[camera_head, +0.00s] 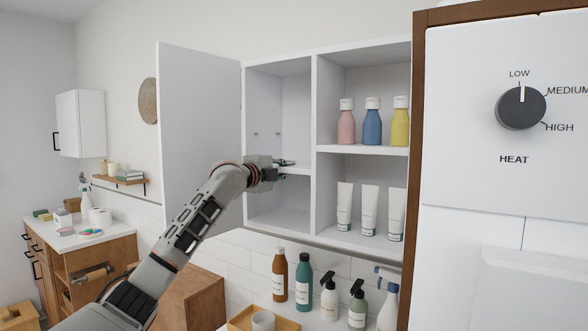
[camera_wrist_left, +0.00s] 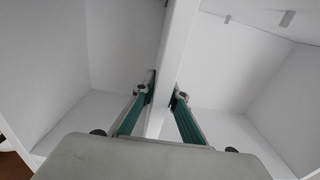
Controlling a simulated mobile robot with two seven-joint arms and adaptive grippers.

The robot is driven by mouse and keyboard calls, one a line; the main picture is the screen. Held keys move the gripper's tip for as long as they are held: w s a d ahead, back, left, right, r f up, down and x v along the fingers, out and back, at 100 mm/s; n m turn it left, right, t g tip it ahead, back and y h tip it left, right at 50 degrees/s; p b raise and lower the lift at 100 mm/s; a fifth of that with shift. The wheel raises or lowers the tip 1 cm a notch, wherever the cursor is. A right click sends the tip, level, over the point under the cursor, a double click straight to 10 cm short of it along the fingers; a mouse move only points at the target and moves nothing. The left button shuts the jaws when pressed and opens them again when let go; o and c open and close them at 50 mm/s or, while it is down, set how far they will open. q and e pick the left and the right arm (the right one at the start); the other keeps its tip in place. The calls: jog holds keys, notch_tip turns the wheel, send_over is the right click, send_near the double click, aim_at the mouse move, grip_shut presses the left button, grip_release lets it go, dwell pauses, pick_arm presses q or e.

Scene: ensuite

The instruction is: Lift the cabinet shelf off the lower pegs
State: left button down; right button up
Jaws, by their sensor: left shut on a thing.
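The white cabinet shelf (camera_head: 297,170) lies across the left compartment of the open wall cabinet (camera_head: 314,110), at about mid-height. My left gripper (camera_head: 284,164) reaches in from the left and is shut on the shelf's front edge. In the left wrist view the shelf (camera_wrist_left: 178,50) runs between the two green-lined fingers of my left gripper (camera_wrist_left: 164,92). Small pegs (camera_head: 256,134) show on the compartment wall above the shelf. Two pegs also show in the left wrist view (camera_wrist_left: 227,18). The lower pegs cannot be made out, so contact with them is unclear. My right gripper is not in view.
The open cabinet door (camera_head: 199,135) stands left of the compartment, behind my arm. The right compartment holds bottles (camera_head: 372,122) and tubes (camera_head: 370,210). Several bottles (camera_head: 304,283) stand below the cabinet. The space above and below the shelf looks empty.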

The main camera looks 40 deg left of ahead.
pick_arm(q)
jog(key=shift+r, duration=0.75)
jog(key=shift+s+d+b, duration=0.15)
jog(key=shift+s+b, duration=0.15)
jog(key=shift+s, duration=1.45)
